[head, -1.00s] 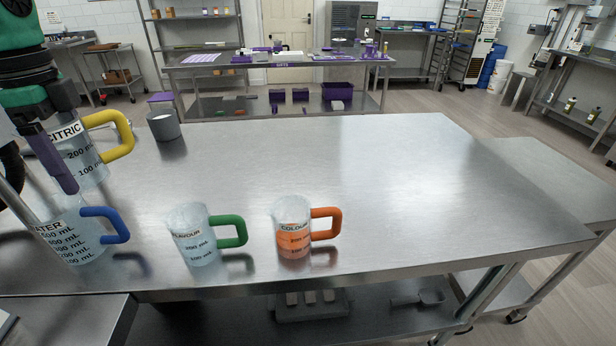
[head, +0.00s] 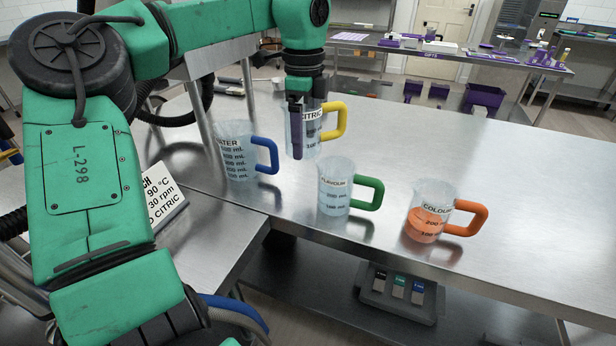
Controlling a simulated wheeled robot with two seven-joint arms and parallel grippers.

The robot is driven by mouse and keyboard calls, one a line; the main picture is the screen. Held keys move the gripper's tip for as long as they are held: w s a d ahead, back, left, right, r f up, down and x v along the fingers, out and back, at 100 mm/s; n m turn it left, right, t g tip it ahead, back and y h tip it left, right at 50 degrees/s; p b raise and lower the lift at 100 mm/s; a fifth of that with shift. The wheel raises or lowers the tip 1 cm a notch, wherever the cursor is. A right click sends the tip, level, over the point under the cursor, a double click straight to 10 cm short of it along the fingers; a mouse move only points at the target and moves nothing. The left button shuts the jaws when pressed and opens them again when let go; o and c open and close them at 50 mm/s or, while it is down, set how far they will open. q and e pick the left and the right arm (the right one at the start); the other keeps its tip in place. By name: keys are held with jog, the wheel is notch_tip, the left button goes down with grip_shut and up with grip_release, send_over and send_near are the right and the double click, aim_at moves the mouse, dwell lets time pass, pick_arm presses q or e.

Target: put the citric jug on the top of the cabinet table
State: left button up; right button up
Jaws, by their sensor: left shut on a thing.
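The citric jug (head: 310,140) is clear with a yellow handle on its right. It is at the steel table (head: 510,170), behind the flavour jug. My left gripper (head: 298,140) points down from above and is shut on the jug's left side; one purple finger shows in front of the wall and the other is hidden. I cannot tell whether the jug's base touches the table. My right gripper is not in view. Which surface is the cabinet table is not clear from this view.
The water jug (head: 236,160) with a blue handle is close left of the citric jug. The flavour jug (head: 334,190), green-handled, and the colour jug (head: 428,215), orange-handled, stand in front. A sign (head: 163,200) stands on a nearer steel surface (head: 215,240). The table's right side is clear.

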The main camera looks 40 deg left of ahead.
aim_at(305, 189)
pick_arm(q)
notch_tip(305, 189, down, 10)
jog(key=shift+f, duration=0.15)
jog(key=o, duration=1.1)
notch_tip(305, 189, up, 13)
jog(key=shift+f, duration=0.2)
jog(key=shift+f, duration=0.1)
